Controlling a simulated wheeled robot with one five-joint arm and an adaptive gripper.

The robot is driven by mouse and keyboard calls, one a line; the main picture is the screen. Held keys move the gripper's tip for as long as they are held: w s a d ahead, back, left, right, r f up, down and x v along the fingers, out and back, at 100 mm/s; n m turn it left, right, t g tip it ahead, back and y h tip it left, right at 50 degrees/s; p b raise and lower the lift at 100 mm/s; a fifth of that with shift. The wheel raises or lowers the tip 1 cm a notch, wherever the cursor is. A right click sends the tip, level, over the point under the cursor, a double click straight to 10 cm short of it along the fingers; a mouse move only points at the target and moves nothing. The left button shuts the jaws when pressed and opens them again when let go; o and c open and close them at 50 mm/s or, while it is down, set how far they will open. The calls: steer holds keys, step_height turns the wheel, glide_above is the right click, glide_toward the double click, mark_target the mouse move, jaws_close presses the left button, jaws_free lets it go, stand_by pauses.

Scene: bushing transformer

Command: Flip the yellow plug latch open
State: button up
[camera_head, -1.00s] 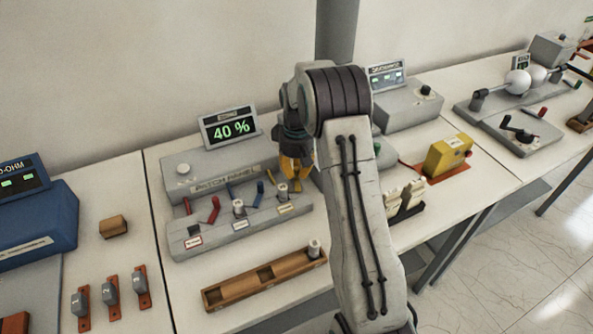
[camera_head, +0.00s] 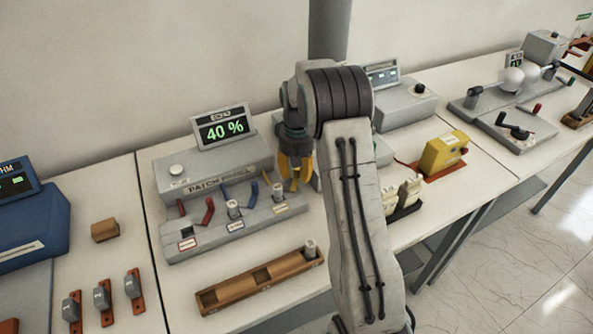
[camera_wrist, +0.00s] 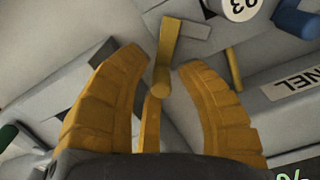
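The yellow plug latch (camera_wrist: 165,55) shows in the wrist view as a yellow lever with a round end, standing between my finger tips. A second thin yellow bar (camera_wrist: 233,69) lies to its right. My gripper (camera_wrist: 160,68) is open, with one yellow finger on each side of the lever; I cannot tell whether either touches it. In the head view, my gripper (camera_head: 296,178) points down over the right end of the grey patch panel (camera_head: 222,224), and hides most of the latch.
A white numbered plug (camera_head: 278,194) stands just left of my gripper; it also shows in the wrist view (camera_wrist: 240,6). Blue latch (camera_head: 253,192) and red latch (camera_head: 208,211) sit farther left. A wooden tray (camera_head: 240,289) lies in front. A yellow box (camera_head: 442,154) stands to the right.

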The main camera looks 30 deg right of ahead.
steer(key=shift+o, duration=0.6)
steer(key=shift+r, duration=0.1)
step_height(320, 180, up, 12)
stand_by(0.7)
